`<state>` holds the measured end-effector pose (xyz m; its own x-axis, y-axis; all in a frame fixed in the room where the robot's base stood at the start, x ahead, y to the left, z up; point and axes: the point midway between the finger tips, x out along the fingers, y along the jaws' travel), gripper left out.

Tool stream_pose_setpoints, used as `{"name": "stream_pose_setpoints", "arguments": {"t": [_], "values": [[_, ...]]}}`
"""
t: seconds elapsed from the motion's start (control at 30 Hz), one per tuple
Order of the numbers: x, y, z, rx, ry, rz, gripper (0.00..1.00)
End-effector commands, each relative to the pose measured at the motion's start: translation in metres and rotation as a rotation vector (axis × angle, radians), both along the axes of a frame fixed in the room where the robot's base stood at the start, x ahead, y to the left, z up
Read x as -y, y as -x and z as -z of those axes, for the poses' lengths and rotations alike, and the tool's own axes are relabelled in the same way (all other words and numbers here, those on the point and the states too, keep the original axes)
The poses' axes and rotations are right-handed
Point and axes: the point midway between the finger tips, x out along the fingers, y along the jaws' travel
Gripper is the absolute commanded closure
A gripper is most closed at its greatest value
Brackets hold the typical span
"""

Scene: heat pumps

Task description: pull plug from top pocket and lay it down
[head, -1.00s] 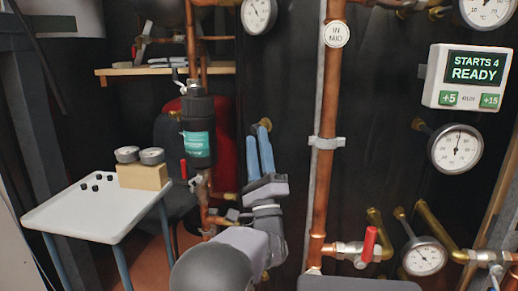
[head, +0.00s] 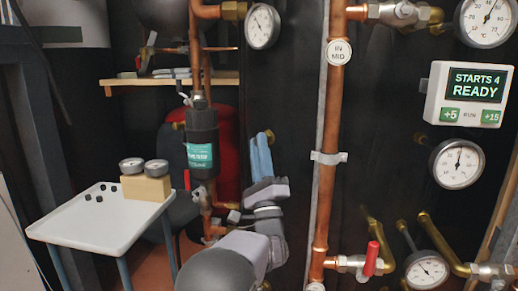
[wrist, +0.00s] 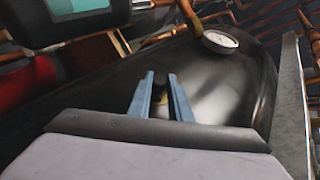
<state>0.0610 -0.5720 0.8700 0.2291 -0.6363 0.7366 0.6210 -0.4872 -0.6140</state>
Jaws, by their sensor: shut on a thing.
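My gripper (head: 260,150) is upright in front of the dark wall, left of the tall copper pipe. Its two blue fingers are nearly parallel with a narrow gap. In the wrist view the gripper (wrist: 162,80) has a small dark thing with a brass-coloured part, likely the plug (wrist: 161,98), between its fingers. In the head view a brass piece (head: 270,133) shows just behind the fingertips. I cannot tell whether it is the plug or its pocket, or whether the two are apart.
A white tray table (head: 75,228) stands at left with several small black pieces and a wooden block (head: 146,187) holding two gauges. A black filter (head: 202,140) hangs left of my gripper. The copper pipe (head: 327,190) stands to its right. The tray's front is clear.

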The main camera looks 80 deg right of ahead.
Motion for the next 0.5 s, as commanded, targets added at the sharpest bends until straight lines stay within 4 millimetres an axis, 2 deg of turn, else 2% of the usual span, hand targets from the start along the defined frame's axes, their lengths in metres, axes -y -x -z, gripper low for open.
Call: {"name": "stream_pose_setpoints", "arguments": {"t": [0.5], "values": [[-0.0089,-0.0086,0.0031,-0.001,-0.006,-0.003,1.00]]}}
